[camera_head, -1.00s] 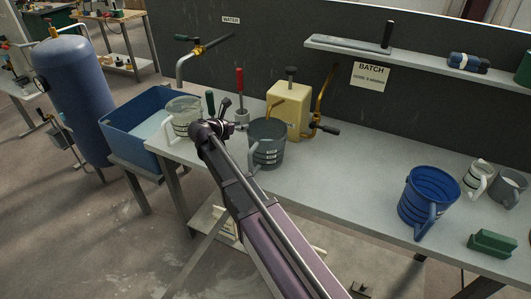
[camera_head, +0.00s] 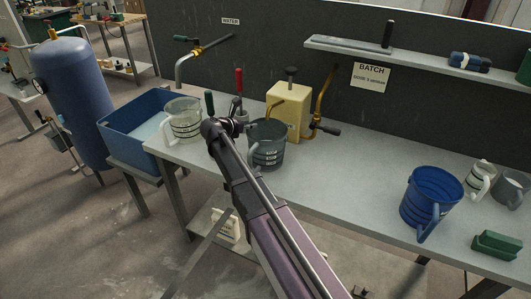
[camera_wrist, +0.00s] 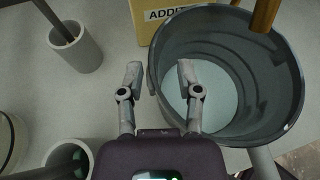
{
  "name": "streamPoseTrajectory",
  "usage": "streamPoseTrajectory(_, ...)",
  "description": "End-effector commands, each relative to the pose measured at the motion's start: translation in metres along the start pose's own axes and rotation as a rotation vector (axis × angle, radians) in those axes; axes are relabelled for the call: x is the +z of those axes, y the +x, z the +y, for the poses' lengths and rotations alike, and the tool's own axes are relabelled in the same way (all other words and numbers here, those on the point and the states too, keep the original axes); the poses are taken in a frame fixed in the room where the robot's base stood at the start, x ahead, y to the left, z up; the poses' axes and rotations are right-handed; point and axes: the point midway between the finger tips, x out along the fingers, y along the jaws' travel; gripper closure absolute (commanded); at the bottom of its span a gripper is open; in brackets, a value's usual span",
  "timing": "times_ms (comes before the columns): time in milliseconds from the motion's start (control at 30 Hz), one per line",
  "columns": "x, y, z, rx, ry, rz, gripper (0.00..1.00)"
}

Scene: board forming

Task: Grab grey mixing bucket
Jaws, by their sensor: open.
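The grey mixing bucket (camera_head: 268,157) stands upright on the bench, just right of my gripper (camera_head: 244,126) in the head view. In the wrist view the bucket (camera_wrist: 285,85) is seen from above, open and seemingly empty, with graduation marks on its outside in the head view. My gripper (camera_wrist: 160,78) is open. One fingertip shows outside the bucket's left rim and the other shows over its inside, so the rim lies between them in the picture. I cannot tell how far down the fingertips reach. The bucket's handle is partly visible at the lower right of the wrist view.
A yellow additive dispenser (camera_head: 288,110) with a brass spout stands close behind the bucket. A clear jug (camera_head: 183,121) and cups holding tools (camera_wrist: 76,48) are to the left. A blue bucket (camera_head: 428,200) stands right; the bench between is clear.

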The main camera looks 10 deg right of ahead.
Motion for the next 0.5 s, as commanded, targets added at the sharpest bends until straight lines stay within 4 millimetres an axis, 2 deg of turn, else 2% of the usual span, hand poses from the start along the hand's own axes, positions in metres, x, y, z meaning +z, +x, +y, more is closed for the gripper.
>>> streamPoseTrajectory(100,-0.002,0.015,0.001,-0.002,0.001,0.000,0.55)
streamPoseTrajectory(200,-0.001,0.021,0.001,0.000,0.001,0.000,0.55)
streamPoseTrajectory(500,0.000,0.022,0.000,0.001,0.000,0.000,0.55)
